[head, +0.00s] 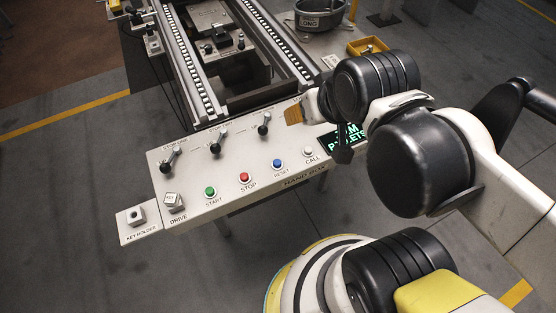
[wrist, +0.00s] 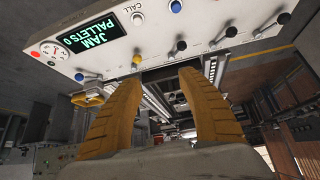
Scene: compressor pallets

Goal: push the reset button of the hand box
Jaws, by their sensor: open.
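The hand box (head: 225,195) is a pale sloping panel below the conveyor rails. Its blue reset button (head: 278,164) stands between the red stop button (head: 244,177) and the white call button (head: 308,152). In the wrist view, the blue button (wrist: 176,6) is at the top edge, beside the white call button (wrist: 137,18). My gripper (head: 294,114) is over the far edge of the panel, beyond the reset button. In the wrist view, my gripper (wrist: 160,76) has its two tan fingers apart with nothing between them. The tips are apart from the blue button.
Lever switches with black knobs (head: 265,128) line the far side of the panel, close to my fingers. A green start button (head: 210,191) and a drive key switch (head: 173,201) are at left. The lit display (head: 337,139) is partly behind my arm. Conveyor rails (head: 185,65) rise beyond.

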